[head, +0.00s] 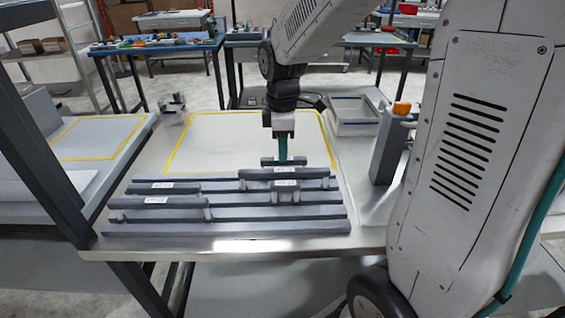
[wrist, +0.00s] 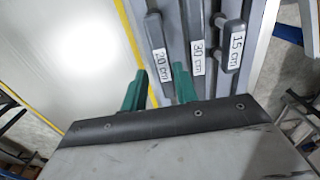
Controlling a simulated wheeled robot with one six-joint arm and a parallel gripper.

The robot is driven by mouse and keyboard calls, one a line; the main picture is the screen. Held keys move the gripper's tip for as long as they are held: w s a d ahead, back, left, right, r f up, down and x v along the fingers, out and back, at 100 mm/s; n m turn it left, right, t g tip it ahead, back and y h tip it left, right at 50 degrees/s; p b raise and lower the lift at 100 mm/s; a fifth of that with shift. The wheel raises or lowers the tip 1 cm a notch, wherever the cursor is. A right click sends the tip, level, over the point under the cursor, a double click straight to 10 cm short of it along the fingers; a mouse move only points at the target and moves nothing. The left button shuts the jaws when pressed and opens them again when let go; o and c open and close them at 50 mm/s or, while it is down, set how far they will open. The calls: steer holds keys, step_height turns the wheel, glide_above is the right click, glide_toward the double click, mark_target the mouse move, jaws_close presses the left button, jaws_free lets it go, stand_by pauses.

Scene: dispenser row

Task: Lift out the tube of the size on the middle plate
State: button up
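A grey rack (head: 230,227) on the table holds several dark bar-like pieces, some on short light posts. White labels are on them, too small to read in the head view. In the wrist view, left to right, the labels read 20 cm (wrist: 163,63), 30 cm (wrist: 197,57) and 15 cm (wrist: 236,47), with the 30 cm one in the middle. My gripper (head: 283,159) points down at the rack's back edge, over a short labelled piece. In the wrist view its green fingers (wrist: 158,72) are apart, in line with the 20 cm piece. I cannot tell whether they touch it.
A yellow-taped area (head: 220,135) behind the rack is clear. A white bin (head: 353,115) stands at the back right, and a grey upright box with an orange top (head: 390,145) at the right. A dark post (head: 40,160) rises on the left.

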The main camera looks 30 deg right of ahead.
mark_target(282, 164)
steer(key=f, duration=0.5)
steer(key=shift+s+a+f, duration=0.1)
steer(key=shift+a+f, duration=0.05)
steer(key=shift+a, duration=0.1)
jaws_close()
step_height(282, 164, up, 10)
stand_by(0.3)
